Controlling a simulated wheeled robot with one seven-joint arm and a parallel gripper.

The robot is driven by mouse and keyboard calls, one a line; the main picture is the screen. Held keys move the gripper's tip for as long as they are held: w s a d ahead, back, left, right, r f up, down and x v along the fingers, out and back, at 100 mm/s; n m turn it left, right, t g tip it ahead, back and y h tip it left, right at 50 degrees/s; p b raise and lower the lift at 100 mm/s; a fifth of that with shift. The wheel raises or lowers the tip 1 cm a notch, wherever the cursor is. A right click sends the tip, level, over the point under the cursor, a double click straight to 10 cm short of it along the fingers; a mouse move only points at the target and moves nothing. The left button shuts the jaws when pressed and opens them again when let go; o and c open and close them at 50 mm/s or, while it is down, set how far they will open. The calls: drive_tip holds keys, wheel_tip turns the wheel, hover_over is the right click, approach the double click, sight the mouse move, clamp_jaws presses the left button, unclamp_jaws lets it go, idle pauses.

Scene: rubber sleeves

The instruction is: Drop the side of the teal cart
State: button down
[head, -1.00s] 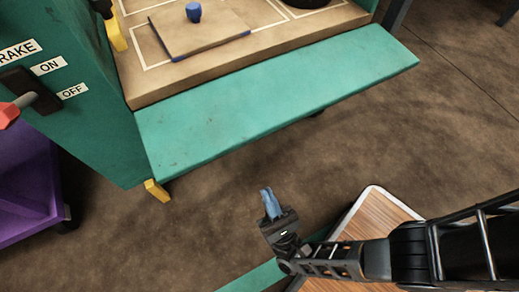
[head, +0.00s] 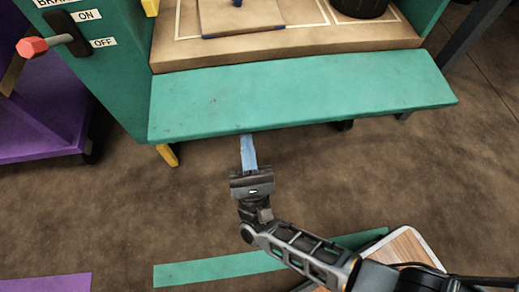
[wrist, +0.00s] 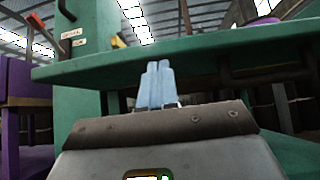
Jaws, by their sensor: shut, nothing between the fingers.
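The teal cart (head: 115,88) stands ahead of me with its wooden bed (head: 290,50). Its side (head: 300,95) is a long teal panel that sticks out from the bed's front, roughly level. The wrist view shows this panel (wrist: 240,42) from just below its edge, with a support under it. My gripper (head: 247,138) has its blue fingers shut and empty, pointing at the panel's near edge, left of its middle. The fingertips (wrist: 160,66) overlap the panel edge in the wrist view; I cannot tell whether they touch. A yellow piece (head: 167,155) hangs below the panel's left end.
A brake lever with a red knob (head: 32,47) is on the cart's left end by its ON and OFF labels. A purple cart (head: 45,115) stands to the left. A teal floor stripe (head: 215,268) and open brown floor lie in front.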

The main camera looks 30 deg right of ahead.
drive_tip(key=shift+r, duration=0.15)
drive_tip(key=shift+s+r+g+p, duration=0.1)
drive_tip(key=shift+r+g+p, duration=0.2)
drive_tip(key=shift+r+p, duration=0.45)
drive_tip(key=r+g+p, duration=0.1)
drive_tip(key=p, duration=0.2)
drive_tip(key=shift+s, duration=0.1)
wheel_tip(320, 180, up, 4)
drive_tip(key=g+y+p, duration=0.1)
drive_tip(key=p, duration=0.1)
drive_tip(key=shift+s+a+f+g+p, duration=0.1)
drive_tip(key=shift+g+p, duration=0.3)
drive_tip(key=shift+f, duration=0.2)
